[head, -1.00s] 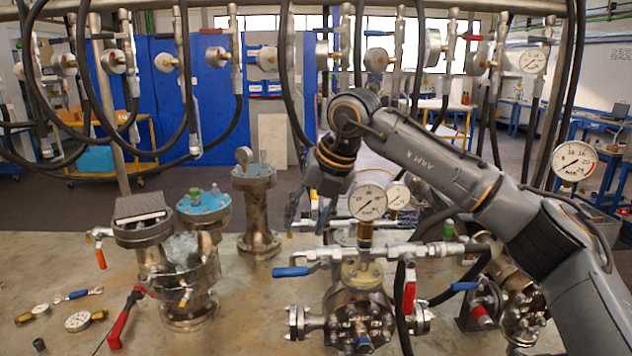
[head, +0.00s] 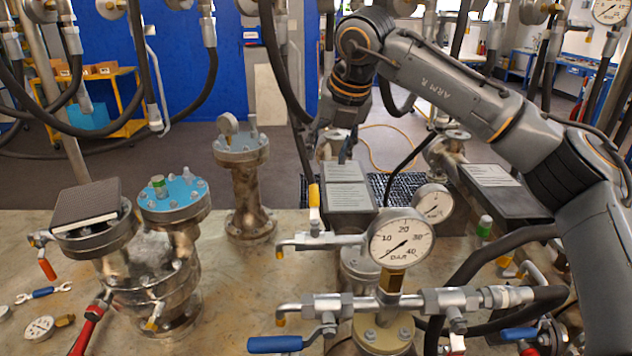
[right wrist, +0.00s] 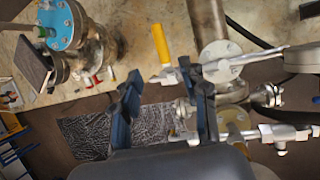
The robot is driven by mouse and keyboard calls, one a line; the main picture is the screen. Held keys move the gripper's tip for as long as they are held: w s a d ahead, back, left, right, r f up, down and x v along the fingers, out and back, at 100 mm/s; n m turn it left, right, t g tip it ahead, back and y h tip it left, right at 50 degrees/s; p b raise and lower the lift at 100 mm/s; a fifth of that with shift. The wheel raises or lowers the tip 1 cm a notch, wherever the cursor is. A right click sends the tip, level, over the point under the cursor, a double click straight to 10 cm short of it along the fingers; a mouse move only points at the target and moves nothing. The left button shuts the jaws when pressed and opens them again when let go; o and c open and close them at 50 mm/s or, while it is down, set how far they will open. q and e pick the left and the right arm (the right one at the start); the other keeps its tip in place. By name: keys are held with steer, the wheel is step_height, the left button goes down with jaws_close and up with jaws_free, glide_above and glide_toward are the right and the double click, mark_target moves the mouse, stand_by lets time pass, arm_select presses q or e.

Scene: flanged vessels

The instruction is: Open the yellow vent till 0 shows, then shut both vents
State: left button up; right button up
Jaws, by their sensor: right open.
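The yellow vent handle (head: 314,196) stands upright, across its short horizontal pipe, on the rear vessel. It also shows in the right wrist view (right wrist: 160,44). My right gripper (head: 332,146) is open and empty, above and behind this handle, not touching it. Its two dark fingers (right wrist: 164,98) show apart in the wrist view. The front vessel carries a blue-handled valve (head: 275,344), its lever pointing left. The front dial gauge (head: 400,238) has its needle toward the lower left, near the scale's low end. A second gauge (head: 433,203) stands behind it; its reading is too small to tell.
A blue-topped vessel (head: 173,193) and a vessel with a dark square top (head: 88,205) stand at the left. A flanged column (head: 250,190) with a small gauge stands nearer the middle. Hoses hang overhead. Bare bench (head: 250,275) lies left of the vents.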

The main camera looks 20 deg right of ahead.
steer(key=p, duration=0.2)
glide_toward(315, 191)
steer(key=p+x, duration=0.2)
steer(key=x, duration=0.5)
steer(key=shift+f, duration=0.1)
steer(key=shift+w+f, duration=0.2)
steer(key=shift+f, duration=0.15)
steer(key=shift+w+a+f, duration=0.1)
steer(key=shift+f, duration=0.3)
arm_select(q)
steer(key=r, duration=0.4)
steer(key=shift+w+r, duration=0.25)
steer(key=shift+r, duration=0.1)
arm_select(e)
jaws_close()
